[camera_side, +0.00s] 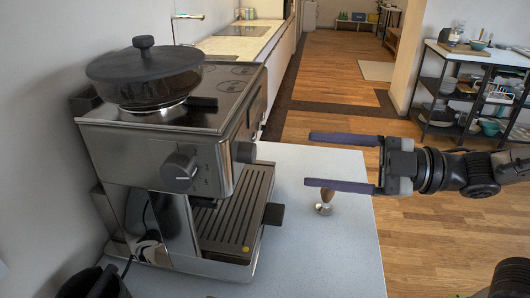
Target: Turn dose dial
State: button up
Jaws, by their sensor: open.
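A steel espresso machine (160,150) with a dark bean hopper on top stands at the left of the white counter. A large round dark dial (181,169) sits on its near side panel and is the likely dose dial, though its markings are too small to read. Another dark knob (246,152) is on the front edge, to the right of that dial. My gripper (324,161) comes in from the right with its two long purple fingers pointing left. It is open and empty, in the air right of the machine and apart from both knobs.
A tamper (325,202) stands on the white counter (330,255), appearing just below the lower finger. The machine's drip tray (228,220) has a dark block at its right edge. A dark jug (95,285) is at the bottom left. A shelf unit (465,90) stands at the back right.

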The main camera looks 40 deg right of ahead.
aim_at(255, 154)
jog(key=x, duration=0.9)
grip_shut()
